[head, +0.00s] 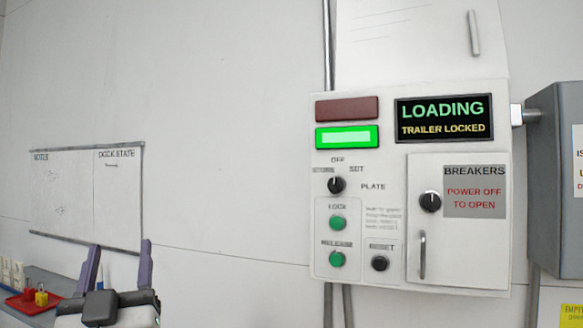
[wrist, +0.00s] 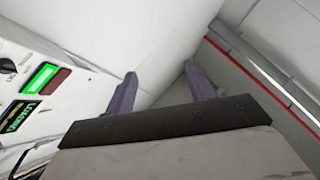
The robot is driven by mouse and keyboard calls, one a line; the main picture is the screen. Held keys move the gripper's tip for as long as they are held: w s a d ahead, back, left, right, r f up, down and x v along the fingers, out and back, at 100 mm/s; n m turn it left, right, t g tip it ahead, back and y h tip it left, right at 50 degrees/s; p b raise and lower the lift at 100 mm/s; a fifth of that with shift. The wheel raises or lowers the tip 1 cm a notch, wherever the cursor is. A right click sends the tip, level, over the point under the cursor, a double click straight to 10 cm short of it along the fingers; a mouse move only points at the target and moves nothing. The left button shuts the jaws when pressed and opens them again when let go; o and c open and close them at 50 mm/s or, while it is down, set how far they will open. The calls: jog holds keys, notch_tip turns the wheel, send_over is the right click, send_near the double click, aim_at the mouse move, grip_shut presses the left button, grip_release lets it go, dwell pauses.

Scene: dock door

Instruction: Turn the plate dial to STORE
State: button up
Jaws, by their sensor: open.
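The plate dial (head: 337,185) is a round black knob on the white control panel, beside the word PLATE. Small labels surround it: OFF above, a blurred word to its left and another to its right. Its pale mark seems to point up, toward OFF. In the wrist view a dark knob (wrist: 7,66) shows at the left edge, probably this dial. My gripper (head: 121,258) is open and empty at the lower left, well apart from the panel. Its two purple fingers also show in the wrist view (wrist: 160,85), with only wall and floor beyond them.
The display (head: 444,118) reads LOADING, TRAILER LOCKED. A green lamp (head: 347,137) is lit under a dark red one (head: 347,108). Green buttons (head: 338,222), a RESET knob (head: 380,263) and a breaker door (head: 459,250) are close by. A grey box (head: 555,190) stands right.

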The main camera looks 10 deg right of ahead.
jog(key=w+d+r+m+g+h+p, duration=0.1)
jog(key=w+d+r+m+g+h, duration=0.1)
jog(key=d+m+h, duration=0.4)
jog(key=w+d+r+m+g+h+p, duration=0.1)
jog(key=w+d+m+g+h, duration=0.15)
jog(key=d+h, duration=0.6)
jog(key=m+g+h+p, duration=0.2)
jog(key=m+g+h, duration=0.2)
jog(key=m+g, duration=0.15)
send_near(333, 189)
jog(key=p+x, duration=0.5)
jog(key=x, duration=0.3)
jog(key=shift+r, duration=0.15)
jog(key=shift+w+d+r+p, duration=0.15)
jog(key=shift+w+d+p, duration=0.25)
jog(key=shift+w, duration=0.15)
jog(key=shift+c, duration=0.2)
jog(key=c, duration=0.9)
jog(key=shift+n, duration=0.3)
jog(key=shift+c, duration=0.2)
